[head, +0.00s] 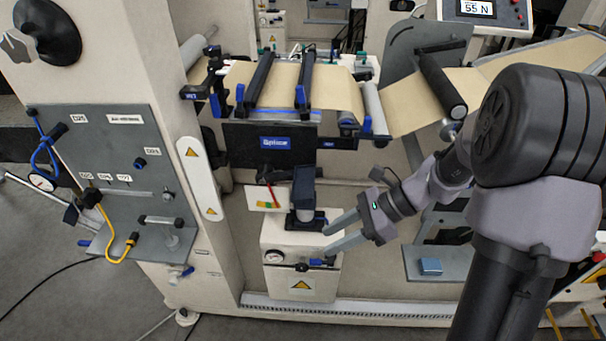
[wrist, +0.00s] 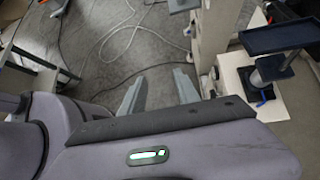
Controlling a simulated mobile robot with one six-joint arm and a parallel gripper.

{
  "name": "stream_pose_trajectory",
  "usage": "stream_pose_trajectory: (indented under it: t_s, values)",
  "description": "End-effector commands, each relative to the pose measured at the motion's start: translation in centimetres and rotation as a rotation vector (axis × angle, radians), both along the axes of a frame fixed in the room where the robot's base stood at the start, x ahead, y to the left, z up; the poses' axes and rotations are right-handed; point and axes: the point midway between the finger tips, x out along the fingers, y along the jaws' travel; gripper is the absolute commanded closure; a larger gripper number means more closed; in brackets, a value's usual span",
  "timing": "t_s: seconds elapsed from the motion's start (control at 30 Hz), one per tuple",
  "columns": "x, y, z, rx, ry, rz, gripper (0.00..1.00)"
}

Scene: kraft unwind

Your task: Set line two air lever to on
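A white box (head: 285,238) stands under the splice table in the head view, with a round gauge (head: 274,257) and a small dark valve with a blue lever (head: 318,262) on its front. Its line label is not readable, so I cannot tell whether this is line two or how the lever is set. Another blue-handled valve (head: 182,274) sits low on the machine frame at left. My gripper (head: 328,236) is open and empty, to the right of the white box and above the blue lever, apart from it. In the wrist view my gripper (wrist: 158,78) shows two spread fingers with floor between them.
A grey panel (head: 115,185) with a yellow hose and a blue hose is at left. A grey shelf with a blue block (head: 430,267) is at right. Cables lie on the floor (wrist: 110,35).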

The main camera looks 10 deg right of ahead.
Motion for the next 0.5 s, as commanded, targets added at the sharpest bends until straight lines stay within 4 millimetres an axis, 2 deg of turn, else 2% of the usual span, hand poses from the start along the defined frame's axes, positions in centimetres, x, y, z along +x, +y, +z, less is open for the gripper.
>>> stream_pose_trajectory:
  t_s: [0.03,0.07,0.1,0.17,0.2,0.27,0.3,0.4,0.5]
  values:
    - [1.3,-1.3,-3.6,0.111,0.122,-0.129,0.62]
    - [2.1,-2.1,-5.6,0.186,0.193,-0.214,0.62]
    - [3.0,-3.2,-8.4,0.286,0.289,-0.327,0.62]
    - [3.9,-5.0,-13.0,0.443,0.427,-0.497,0.62]
    - [4.1,-6.1,-16.2,0.550,0.515,-0.610,0.62]
    - [4.0,-7.7,-21.1,0.713,0.638,-0.772,0.62]
    - [3.6,-8.5,-24.2,0.816,0.711,-0.871,0.62]
    - [1.8,-9.6,-30.8,1.043,0.854,-1.073,0.62]
    - [0.2,-9.9,-34.9,1.195,0.937,-1.198,0.62]
